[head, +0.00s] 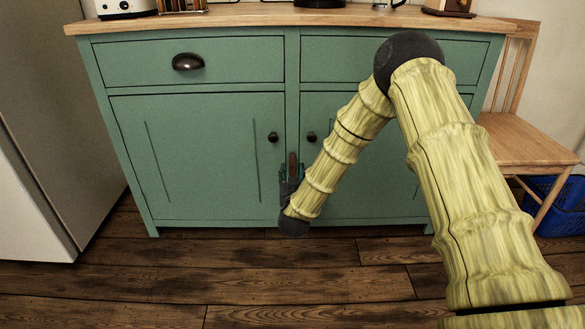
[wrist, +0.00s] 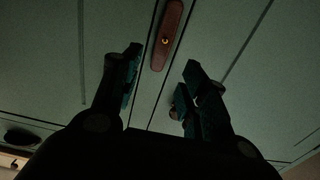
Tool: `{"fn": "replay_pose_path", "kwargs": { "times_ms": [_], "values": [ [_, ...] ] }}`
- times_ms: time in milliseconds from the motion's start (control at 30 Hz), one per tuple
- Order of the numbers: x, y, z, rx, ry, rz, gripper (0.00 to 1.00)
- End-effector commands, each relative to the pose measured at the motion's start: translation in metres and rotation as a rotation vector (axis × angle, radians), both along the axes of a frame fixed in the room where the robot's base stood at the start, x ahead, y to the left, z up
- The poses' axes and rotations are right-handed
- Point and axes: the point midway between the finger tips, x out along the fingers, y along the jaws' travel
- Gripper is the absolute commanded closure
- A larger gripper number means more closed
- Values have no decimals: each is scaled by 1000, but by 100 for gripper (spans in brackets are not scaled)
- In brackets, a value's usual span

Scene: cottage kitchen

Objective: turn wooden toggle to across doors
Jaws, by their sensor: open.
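The wooden toggle (wrist: 167,35) is a reddish-brown bar with a brass screw at its middle. It lies lengthwise along the upright strip between the two green cupboard doors, not across them. The toggle shows between and beyond the fingertips. I cannot tell whether a finger touches it.
The left door (head: 205,165) and right door (head: 350,200) look closed, with dark round knobs (head: 273,137) (head: 311,137) above the toggle. A wooden countertop (head: 240,18) overhangs the drawers. A chair (head: 525,145) and blue crate (head: 565,195) stand at right. The floor in front is clear.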

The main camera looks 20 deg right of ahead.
Motion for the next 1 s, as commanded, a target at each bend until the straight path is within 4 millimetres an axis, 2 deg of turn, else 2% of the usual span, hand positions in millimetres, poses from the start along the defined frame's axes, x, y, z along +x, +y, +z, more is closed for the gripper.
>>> {"fn": "replay_pose_path", "kwargs": {
  "times_ms": [200, 400, 833, 867, 1000],
  "values": [
    [34, -10, -3, 0, -2, -2, 56],
    [54, -15, -1, 1, -1, -1, 56],
    [61, -17, 0, 0, 1, 0, 56],
    [61, -17, 0, 0, 1, 0, 60],
    [61, -18, 0, 0, 1, 0, 86]
  ]
}}
